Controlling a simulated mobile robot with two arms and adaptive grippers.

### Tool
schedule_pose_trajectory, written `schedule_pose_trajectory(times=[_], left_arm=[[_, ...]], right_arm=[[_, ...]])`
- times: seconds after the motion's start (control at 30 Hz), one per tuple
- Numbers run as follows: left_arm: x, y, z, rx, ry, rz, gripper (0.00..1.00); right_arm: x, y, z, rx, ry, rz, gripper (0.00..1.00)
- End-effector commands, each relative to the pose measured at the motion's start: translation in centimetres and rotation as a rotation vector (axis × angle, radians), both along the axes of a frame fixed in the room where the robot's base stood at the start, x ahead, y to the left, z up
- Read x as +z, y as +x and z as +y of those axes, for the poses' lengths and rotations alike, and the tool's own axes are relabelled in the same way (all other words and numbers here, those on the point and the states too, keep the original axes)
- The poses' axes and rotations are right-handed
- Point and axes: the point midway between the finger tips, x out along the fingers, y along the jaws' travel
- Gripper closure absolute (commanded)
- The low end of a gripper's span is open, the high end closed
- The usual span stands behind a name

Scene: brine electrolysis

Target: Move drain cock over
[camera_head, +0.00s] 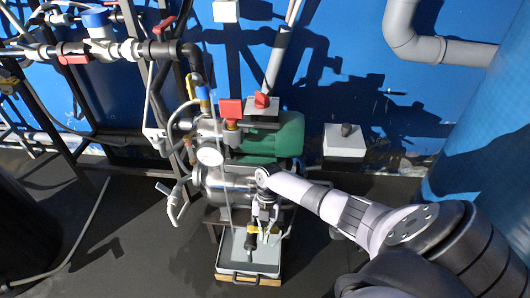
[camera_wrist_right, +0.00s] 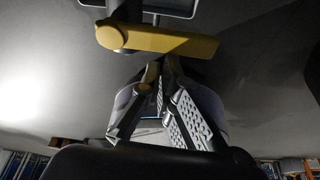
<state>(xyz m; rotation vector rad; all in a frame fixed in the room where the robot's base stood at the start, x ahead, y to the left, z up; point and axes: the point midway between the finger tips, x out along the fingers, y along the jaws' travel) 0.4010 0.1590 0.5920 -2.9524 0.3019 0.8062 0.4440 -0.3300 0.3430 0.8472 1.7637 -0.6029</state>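The drain cock's yellow handle (camera_head: 252,230) shows low on the front of the steel tank, above the grey tray (camera_head: 235,268). In the right wrist view the yellow handle (camera_wrist_right: 160,41) lies across the top as a flat bar, joined to a dark round body at its left end. My right gripper (camera_head: 268,232) points down just right of the handle. In the wrist view its fingertips (camera_wrist_right: 161,68) are almost together, just below the bar, with nothing seen between them. Whether a fingertip touches the bar cannot be told. My left gripper is not in view.
The steel tank (camera_head: 222,182) carries a round gauge (camera_head: 210,156), red-handled valves and a green motor (camera_head: 285,137). Pipes and a black frame stand at the left. A large blue cylinder (camera_head: 480,150) stands at the right. The dark floor left of the tray is mostly clear.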

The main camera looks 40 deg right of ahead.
Motion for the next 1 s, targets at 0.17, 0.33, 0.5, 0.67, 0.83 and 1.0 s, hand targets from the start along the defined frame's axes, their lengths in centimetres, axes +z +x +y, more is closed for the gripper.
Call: schedule_pose_trajectory(times=[0.17,0.33,0.5,0.67,0.83,1.0], left_arm=[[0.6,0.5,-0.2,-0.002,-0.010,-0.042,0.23],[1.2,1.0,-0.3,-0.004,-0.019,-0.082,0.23],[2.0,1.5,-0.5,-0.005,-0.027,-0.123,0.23],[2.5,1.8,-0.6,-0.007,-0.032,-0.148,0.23],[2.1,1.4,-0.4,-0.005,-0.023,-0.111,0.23],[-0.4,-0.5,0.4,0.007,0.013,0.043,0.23]], right_arm=[[0.1,0.6,0.0,-0.001,-0.001,-0.010,1.00],[0.1,0.9,0.0,-0.002,-0.002,-0.013,1.00],[0.1,1.2,0.1,-0.002,-0.002,-0.016,1.00],[0.2,1.3,0.0,-0.002,-0.003,-0.017,1.00],[0.4,1.2,0.3,-0.002,-0.003,-0.017,1.00],[0.4,0.8,1.4,0.000,-0.001,-0.013,1.00]])
